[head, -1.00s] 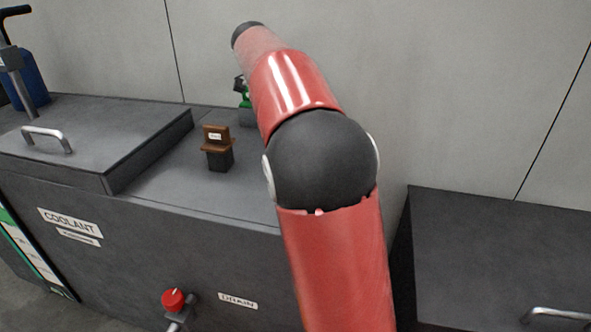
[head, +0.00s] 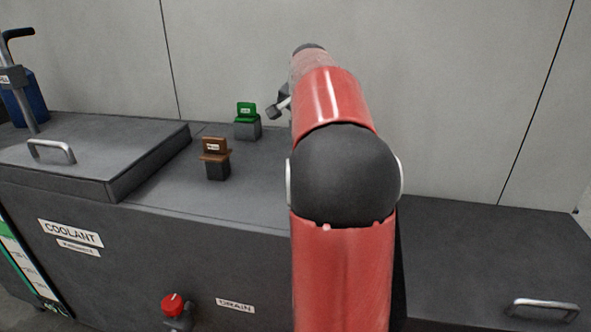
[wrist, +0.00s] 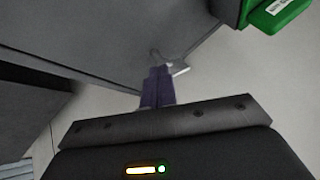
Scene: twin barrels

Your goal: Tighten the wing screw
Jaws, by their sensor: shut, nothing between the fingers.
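My gripper (head: 274,110) is partly visible in the head view, left of my arm and just right of the green-topped block (head: 247,122). In the wrist view its narrow dark fingers (wrist: 158,86) are together with nothing between them. A small pale metal piece (wrist: 179,67) shows just beyond the fingertips, beside a dark grey surface. It may be the wing screw, but I cannot tell, nor whether the fingers touch it. No wing screw can be made out in the head view. The green part (wrist: 280,12) is at the wrist view's upper right.
A brown-topped block (head: 216,158) stands on the grey coolant tank (head: 150,250). A raised lid with a handle (head: 52,151) is left, with a blue container (head: 30,100) behind. A red knob (head: 172,304) is on the front. A lower grey box (head: 480,250) is right.

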